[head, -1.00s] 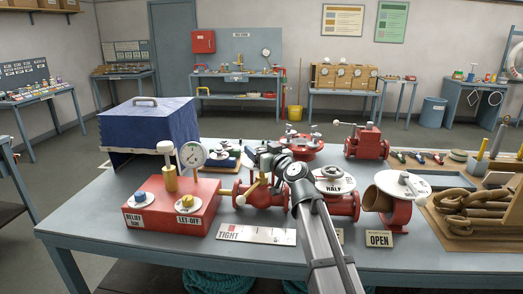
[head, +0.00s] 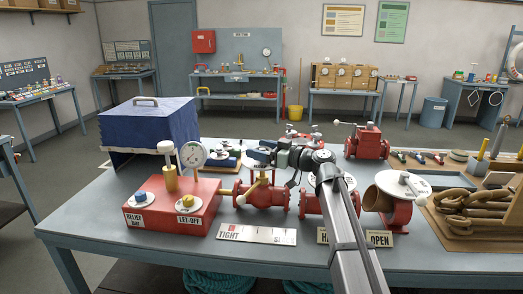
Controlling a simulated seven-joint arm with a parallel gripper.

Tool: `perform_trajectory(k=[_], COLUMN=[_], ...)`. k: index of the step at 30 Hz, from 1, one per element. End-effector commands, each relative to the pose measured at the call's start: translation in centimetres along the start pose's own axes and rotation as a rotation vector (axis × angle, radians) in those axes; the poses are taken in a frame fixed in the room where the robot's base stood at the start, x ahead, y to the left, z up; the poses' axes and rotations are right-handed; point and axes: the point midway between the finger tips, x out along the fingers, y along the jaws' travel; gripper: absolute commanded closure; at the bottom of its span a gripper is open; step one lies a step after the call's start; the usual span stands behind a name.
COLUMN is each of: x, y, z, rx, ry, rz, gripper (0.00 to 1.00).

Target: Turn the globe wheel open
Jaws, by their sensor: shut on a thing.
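My gripper (head: 268,159) is shut at the top of the left red valve (head: 262,195), the one behind the TIGHT plate. The globe wheel appears to be in its jaws, but the fingers and hand hide most of it, so its exact position cannot be told. A pale lever with a round end hangs on the front of this valve. My wrist reaches in from the right, and my forearm covers much of the middle red valve (head: 311,203) and its top plate.
Left stands a red box (head: 160,217) with a gauge (head: 192,154) and knobs, before a blue cover (head: 150,125). A TIGHT plate (head: 256,234) and an OPEN plate (head: 380,240) lie along the front.

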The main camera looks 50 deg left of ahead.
Motion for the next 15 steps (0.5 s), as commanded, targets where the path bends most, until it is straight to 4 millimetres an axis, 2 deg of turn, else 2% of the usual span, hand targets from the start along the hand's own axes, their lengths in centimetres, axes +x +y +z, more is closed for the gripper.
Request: perform_trajectory(k=[15], x=[-0.02], y=[0.0], z=[0.03], rx=[0.0], ry=[-0.001], rz=[-0.048], gripper=[0.55])
